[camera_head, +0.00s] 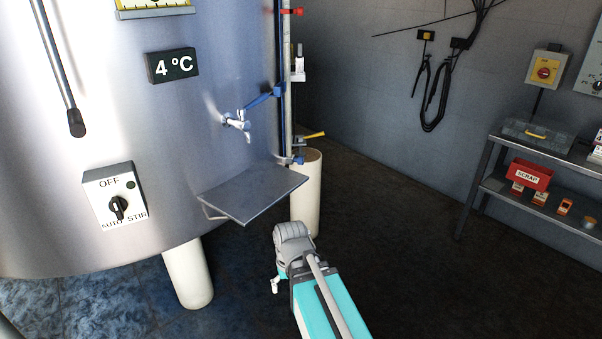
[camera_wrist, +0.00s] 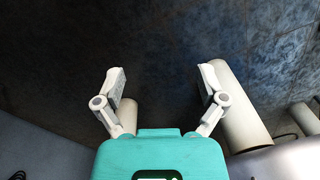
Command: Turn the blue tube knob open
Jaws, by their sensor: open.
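Blue fittings show in the head view on and beside the steel tank (camera_head: 150,120). A small tap (camera_head: 238,122) with blue parts sticks out of the tank wall. A blue lever-like piece (camera_head: 263,97) reaches from above it to a vertical tube (camera_head: 288,90). Another blue fitting (camera_head: 290,160) sits at the tube's lower end. I cannot tell for certain which is the blue tube knob. My gripper (camera_wrist: 163,82) is open and empty in the wrist view, over dark floor. In the head view my arm is below and right of the fittings, apart from them; the gripper is mostly hidden.
A metal shelf (camera_head: 251,194) juts from the tank below the tap. A yellow lever (camera_head: 313,135) and a red handle (camera_head: 291,11) are by the tube. A black switch (camera_head: 117,207) is on the tank. A rack (camera_head: 497,140) with boxes stands right. The floor between is clear.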

